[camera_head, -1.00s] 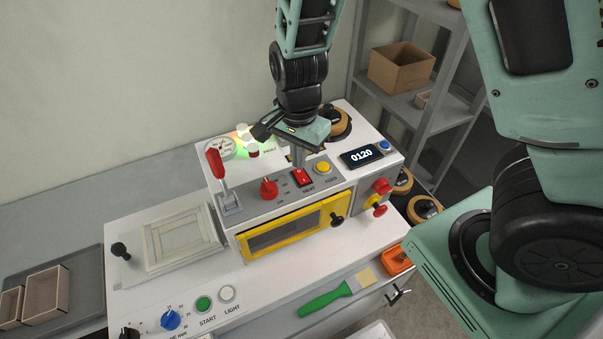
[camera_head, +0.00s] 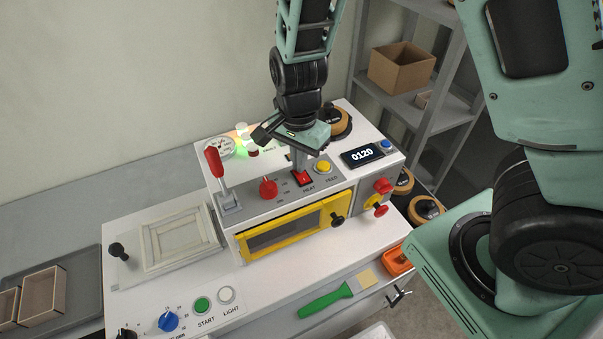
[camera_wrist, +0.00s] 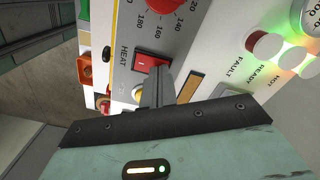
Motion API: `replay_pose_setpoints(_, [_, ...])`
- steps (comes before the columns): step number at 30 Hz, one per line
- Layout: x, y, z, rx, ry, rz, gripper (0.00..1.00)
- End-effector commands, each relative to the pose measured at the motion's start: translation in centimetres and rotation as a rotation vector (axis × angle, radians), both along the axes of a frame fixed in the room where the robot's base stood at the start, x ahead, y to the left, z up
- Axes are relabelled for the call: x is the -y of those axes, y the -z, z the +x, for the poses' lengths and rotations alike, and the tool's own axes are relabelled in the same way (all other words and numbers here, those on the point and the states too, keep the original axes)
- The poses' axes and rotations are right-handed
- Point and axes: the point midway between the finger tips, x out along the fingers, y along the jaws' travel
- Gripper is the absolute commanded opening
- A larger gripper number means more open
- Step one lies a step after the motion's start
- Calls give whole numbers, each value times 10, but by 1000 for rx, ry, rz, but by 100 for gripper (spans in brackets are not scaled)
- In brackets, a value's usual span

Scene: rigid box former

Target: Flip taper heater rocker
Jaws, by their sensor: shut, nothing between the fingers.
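The red heater rocker (camera_head: 304,180), labelled HEAT, sits on the sloped grey panel of the machine. It also shows in the wrist view (camera_wrist: 147,62), between the HEAT lettering and the gripper. My gripper (camera_head: 299,168) is shut and empty, pointing down at the rocker. In the wrist view its fingertips (camera_wrist: 157,74) overlap the rocker's edge, and the fingers hide part of it. They look to be at or touching the rocker; I cannot tell whether they press it.
A red knob (camera_head: 268,188) and a red-handled lever (camera_head: 216,165) stand left of the rocker. A yellow button (camera_head: 323,167) is close on its right. The display (camera_head: 361,157) reads 0120. A yellow-framed window (camera_head: 290,234) lies below the panel.

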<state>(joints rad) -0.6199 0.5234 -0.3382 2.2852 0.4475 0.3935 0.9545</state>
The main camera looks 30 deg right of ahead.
Motion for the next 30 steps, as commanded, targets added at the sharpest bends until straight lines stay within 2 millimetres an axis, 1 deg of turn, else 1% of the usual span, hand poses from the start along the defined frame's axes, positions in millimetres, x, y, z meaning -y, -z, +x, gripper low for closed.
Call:
replay_pose_setpoints(7, [0,4,0,-1,0,0,0])
replay_pose_setpoints(12, [0,1,0,-1,0,0,0])
replay_pose_setpoints(30, [0,-43,0,0,-1,0,0])
